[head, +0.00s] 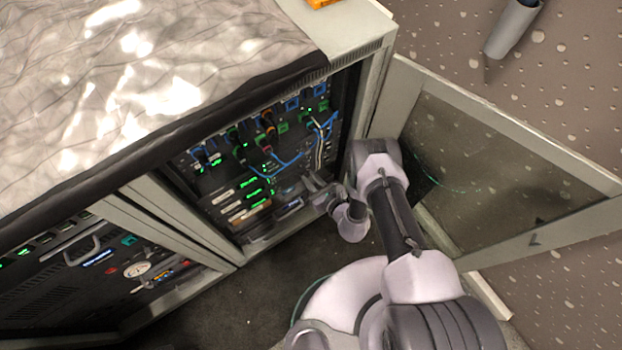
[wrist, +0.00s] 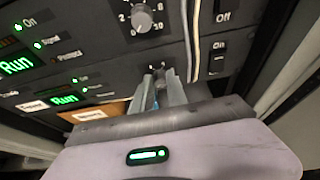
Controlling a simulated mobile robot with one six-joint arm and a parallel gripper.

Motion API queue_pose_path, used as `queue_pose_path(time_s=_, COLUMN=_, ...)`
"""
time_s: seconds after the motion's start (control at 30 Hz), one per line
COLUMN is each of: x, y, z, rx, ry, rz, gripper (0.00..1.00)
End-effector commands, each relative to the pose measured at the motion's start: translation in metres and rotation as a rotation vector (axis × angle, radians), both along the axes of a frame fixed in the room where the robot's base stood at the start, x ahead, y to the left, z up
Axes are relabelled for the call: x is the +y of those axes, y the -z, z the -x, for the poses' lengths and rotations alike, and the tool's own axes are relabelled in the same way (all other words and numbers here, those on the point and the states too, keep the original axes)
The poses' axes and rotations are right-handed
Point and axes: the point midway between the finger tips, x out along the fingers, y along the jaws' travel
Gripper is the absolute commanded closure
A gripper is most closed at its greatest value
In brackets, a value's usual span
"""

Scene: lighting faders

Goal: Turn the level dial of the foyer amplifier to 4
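In the wrist view a round grey dial (wrist: 143,20) with a number scale sits on a dark rack panel; 2, 8, 10 and 0 can be read around it. My gripper (wrist: 155,76) is lower, in front of the panel below this dial. A narrow gap shows between its fingers, but whether they hold anything is unclear. Small pale marks show just above the fingertips, and the fingers hide the panel behind them. No label naming the foyer amplifier is readable. In the head view my gripper (head: 322,196) reaches to the lower right of the open rack (head: 260,165).
Rocker switches (wrist: 217,56) marked On and Off stand right of the dial. Green Run displays (wrist: 68,100) are at the left. A pale cable (wrist: 194,45) runs down beside the dial. The open cabinet door (head: 500,165) stands right of my arm; blue cables (head: 283,162) cross the rack.

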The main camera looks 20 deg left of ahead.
Motion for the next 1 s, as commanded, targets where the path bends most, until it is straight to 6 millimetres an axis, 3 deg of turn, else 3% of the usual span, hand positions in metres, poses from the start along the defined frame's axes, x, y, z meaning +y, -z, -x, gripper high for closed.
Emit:
queue_pose_path(time_s=0.47, x=-0.0017, y=0.0005, z=-0.0010, rx=0.065, ry=0.002, rz=-0.055, gripper=1.00)
queue_pose_path(time_s=1.0, x=-0.0054, y=0.0030, z=-0.0047, rx=0.426, ry=0.000, rz=-0.363, gripper=1.00)
